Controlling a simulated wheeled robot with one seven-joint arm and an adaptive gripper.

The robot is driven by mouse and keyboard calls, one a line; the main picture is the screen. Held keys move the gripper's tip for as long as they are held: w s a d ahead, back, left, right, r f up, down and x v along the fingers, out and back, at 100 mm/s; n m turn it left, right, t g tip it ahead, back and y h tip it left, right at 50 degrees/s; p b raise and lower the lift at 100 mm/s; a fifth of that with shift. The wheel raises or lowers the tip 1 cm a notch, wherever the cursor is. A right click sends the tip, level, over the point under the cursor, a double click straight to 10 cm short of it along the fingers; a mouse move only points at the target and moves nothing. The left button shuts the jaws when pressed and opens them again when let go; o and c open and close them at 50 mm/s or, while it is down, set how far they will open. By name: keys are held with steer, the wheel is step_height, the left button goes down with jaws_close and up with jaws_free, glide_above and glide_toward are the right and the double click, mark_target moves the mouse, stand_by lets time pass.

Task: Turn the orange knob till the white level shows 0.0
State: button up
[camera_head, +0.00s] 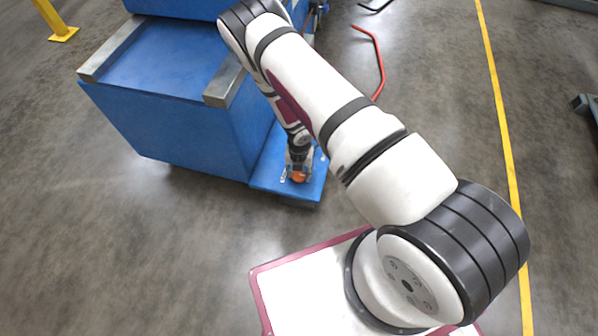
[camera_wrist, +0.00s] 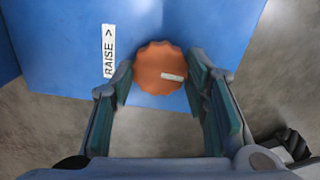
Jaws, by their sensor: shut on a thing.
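The orange knob (camera_wrist: 158,68) has a scalloped rim and a short white mark on its right side. It sits on a blue panel near the panel's edge. My gripper (camera_wrist: 162,85) has a finger on each side of the knob and is shut on it. In the head view the orange knob (camera_head: 298,176) shows at the end of my arm, on the low blue ledge, partly hidden by my gripper (camera_head: 299,165). The white level is not seen in either view.
A white label reading "RAISE >" (camera_wrist: 108,50) is on the panel left of the knob. The large blue stand (camera_head: 180,125) with metal bars is left of my arm. A red curved bar (camera_head: 378,60) stands behind. Grey floor (camera_head: 130,250) is open at the front left.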

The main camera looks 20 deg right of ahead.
mark_target(299, 175)
steer(key=shift+n, duration=0.4)
steer(key=o, duration=1.1)
steer(key=shift+o, duration=0.2)
step_height(299, 175, up, 12)
